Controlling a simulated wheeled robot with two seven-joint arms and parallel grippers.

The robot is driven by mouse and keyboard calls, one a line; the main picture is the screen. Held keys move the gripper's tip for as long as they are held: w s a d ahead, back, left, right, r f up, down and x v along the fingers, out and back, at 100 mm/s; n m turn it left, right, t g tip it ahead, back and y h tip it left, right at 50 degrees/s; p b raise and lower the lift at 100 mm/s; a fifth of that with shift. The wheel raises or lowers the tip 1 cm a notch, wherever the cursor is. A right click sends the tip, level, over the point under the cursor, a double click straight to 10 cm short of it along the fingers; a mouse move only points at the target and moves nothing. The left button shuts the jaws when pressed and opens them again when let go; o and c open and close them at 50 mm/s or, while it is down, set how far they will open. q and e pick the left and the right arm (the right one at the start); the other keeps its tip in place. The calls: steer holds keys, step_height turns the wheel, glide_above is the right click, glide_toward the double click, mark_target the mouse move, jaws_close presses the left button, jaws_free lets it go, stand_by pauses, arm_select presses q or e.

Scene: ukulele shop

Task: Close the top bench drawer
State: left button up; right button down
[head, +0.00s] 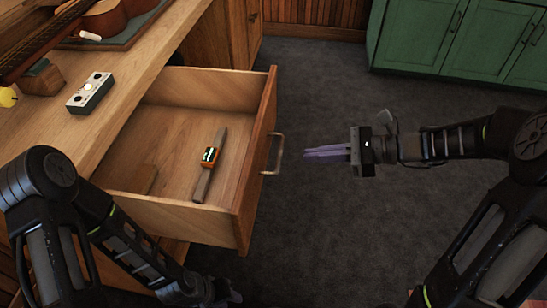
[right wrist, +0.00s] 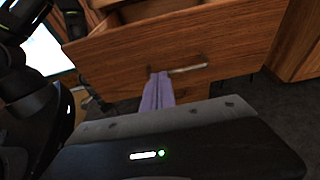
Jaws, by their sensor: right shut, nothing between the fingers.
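The top bench drawer (head: 258,160) stands pulled out from the wooden bench. Its front carries a metal handle (head: 276,154). The drawer front also shows in the right wrist view (right wrist: 130,58), with the handle (right wrist: 188,68) just beyond my fingertips. My right gripper (head: 308,154) is shut and empty, a short way to the right of the handle, pointing at the drawer front. Its fingers show close together in the right wrist view (right wrist: 160,78). My left gripper (head: 228,292) is low in front of the drawer, near the bottom edge; its fingers are too small and dark to read.
On the bench top (head: 125,90) sit a small white-topped box (head: 90,92) and ukulele parts (head: 100,18). Green cabinets (head: 460,40) stand at the back right. The dark floor (head: 330,90) between is clear.

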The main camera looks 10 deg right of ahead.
mark_target(261, 160)
steer(key=shift+a, duration=0.1)
steer(key=b+x, duration=0.1)
steer(key=x, duration=0.9)
stand_by(0.3)
steer(key=w+a, duration=0.2)
steer(key=a, duration=0.4)
steer(key=w+a+b, duration=0.1)
steer(key=w+a, duration=0.1)
steer(key=a, duration=0.5)
steer(key=w+a+b, duration=0.1)
steer(key=w+a, duration=0.1)
steer(key=a, duration=0.4)
steer(key=shift+w+a+f, duration=0.1)
steer(key=shift+a, duration=0.25)
steer(key=w+a, duration=0.1)
steer(key=a, duration=0.3)
steer(key=w+a, duration=0.1)
steer(key=a, duration=0.2)
steer(key=w+a, duration=0.2)
steer(key=a, duration=0.2)
steer(key=shift+a, duration=0.55)
steer(key=shift+r, duration=0.35)
